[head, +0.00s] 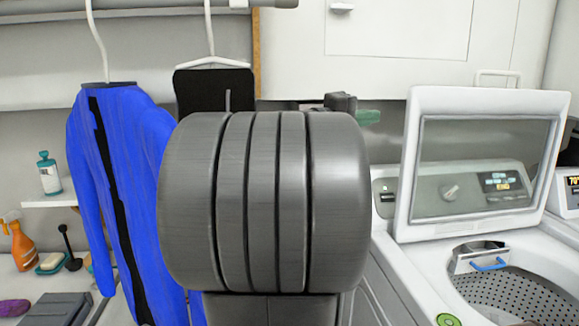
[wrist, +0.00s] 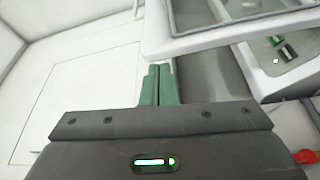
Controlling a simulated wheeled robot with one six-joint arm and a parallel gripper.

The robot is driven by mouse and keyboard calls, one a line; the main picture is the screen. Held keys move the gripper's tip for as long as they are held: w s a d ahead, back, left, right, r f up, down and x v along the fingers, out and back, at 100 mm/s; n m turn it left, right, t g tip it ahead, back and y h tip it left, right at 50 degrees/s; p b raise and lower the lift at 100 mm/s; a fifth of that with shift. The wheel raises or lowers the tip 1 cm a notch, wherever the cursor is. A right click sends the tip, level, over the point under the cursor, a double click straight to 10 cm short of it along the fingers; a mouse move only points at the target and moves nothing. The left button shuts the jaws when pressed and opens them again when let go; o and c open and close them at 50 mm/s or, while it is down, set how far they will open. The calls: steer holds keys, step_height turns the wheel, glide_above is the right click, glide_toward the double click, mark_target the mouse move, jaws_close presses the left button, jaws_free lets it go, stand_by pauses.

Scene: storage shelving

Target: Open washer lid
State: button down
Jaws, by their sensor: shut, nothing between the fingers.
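The washer (head: 390,285) stands at the right in the head view. Its white lid (head: 408,170) with a glass window is raised, leaning back in front of the control panel, and the perforated drum below is exposed. In the wrist view the lid's frame (wrist: 215,38) runs across the upper right. My gripper (wrist: 158,70) shows in the wrist view with its two green fingers together and empty, just left of the lid's edge; I cannot tell whether they touch it. In the head view my arm hides most of the gripper, and only a green fingertip (head: 367,117) shows behind it.
A blue jacket (head: 125,190) hangs at the left, with a black garment (head: 210,90) behind my arm. An orange spray bottle (head: 21,242) and a soap dish (head: 50,263) stand on the left counter. A white cabinet (head: 398,30) is above the washer.

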steer(key=p+x, duration=0.2)
steer(key=x, duration=1.2)
steer(key=shift+p, duration=0.35)
steer(key=shift+a, duration=0.1)
